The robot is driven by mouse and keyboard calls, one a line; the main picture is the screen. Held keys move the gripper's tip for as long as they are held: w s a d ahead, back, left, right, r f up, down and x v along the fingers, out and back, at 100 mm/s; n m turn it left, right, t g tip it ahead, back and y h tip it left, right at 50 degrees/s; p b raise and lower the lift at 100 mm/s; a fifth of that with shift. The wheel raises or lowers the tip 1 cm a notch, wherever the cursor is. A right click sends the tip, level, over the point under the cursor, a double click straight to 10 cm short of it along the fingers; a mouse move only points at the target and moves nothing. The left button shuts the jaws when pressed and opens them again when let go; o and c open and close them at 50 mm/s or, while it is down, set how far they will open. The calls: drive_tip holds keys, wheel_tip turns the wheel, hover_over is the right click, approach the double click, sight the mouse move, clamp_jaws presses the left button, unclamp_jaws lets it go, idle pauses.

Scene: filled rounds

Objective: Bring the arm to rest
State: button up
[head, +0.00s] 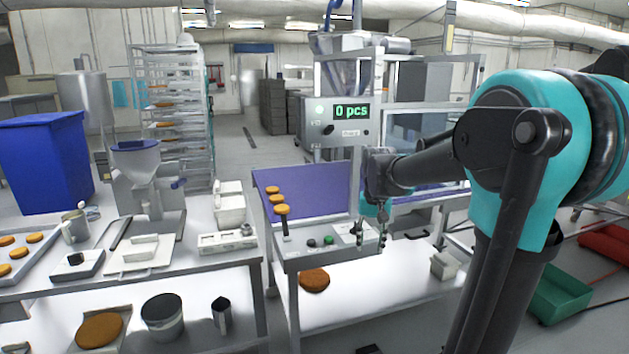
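My arm comes in from the right in the head view, with a teal joint and dark links. My gripper (371,238) hangs with its fingers pointing down, in front of the metal machine (318,122) whose display reads "0 pcs". The two fingers are apart with a gap between them, and I see nothing held there. The gripper overlaps the right end of the control panel (300,255) in the picture. I cannot tell how far it is from the panel.
The left table (225,259) holds a tray of rounds, a small funnel machine (140,185) and white containers. A blue bin (45,165) stands behind it. A green crate (560,293) is at the lower right.

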drive_tip(key=s+d+f+n+t, duration=0.2)
drive_tip(key=s+d+f+t, duration=0.1)
drive_tip(key=s+f, duration=1.2)
drive_tip(key=s, duration=0.3)
drive_tip(key=shift+s, duration=0.15)
